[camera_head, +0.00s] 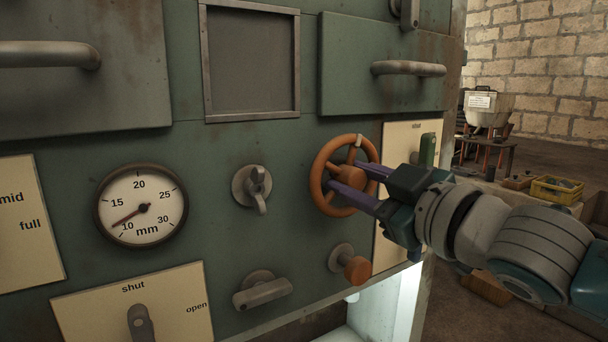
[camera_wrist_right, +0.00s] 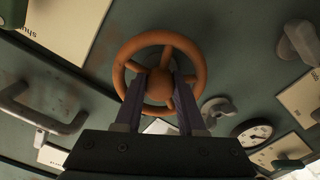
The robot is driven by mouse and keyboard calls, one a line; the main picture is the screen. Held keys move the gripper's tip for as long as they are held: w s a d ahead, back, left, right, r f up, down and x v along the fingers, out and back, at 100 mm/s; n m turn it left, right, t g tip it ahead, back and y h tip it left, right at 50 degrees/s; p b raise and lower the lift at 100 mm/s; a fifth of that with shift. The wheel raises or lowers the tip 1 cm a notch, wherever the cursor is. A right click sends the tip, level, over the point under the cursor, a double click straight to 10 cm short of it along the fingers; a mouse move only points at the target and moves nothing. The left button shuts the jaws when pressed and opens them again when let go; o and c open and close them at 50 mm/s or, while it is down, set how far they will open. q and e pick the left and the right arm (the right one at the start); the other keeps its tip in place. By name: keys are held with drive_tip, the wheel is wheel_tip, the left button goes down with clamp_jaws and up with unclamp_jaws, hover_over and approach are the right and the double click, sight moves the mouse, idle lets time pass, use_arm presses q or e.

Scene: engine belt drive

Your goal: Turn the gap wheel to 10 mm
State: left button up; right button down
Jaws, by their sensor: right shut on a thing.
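The orange gap wheel (camera_head: 319,175) with a central hub stands on the green machine front, right of centre in the head view. It also shows in the right wrist view (camera_wrist_right: 198,62). My left gripper is not in view.
A grey wing knob (camera_head: 252,188) sits left of the wheel. An orange knob (camera_head: 357,269) and a grey handle (camera_head: 262,290) are below it. A shut/open lever (camera_head: 140,322) is at lower left. Drawer-like handles (camera_head: 408,68) stick out above. A yellow crate (camera_head: 557,190) stands at far right.

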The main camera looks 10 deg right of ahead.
drive_tip(key=shift+n, duration=1.3)
drive_tip(key=c, duration=0.8)
unclamp_jaws()
drive_tip(key=shift+s, duration=0.1)
drive_tip(key=shift+b+v, duration=0.35)
drive_tip(key=shift+v, duration=4.5)
drive_tip(key=shift+d, duration=0.1)
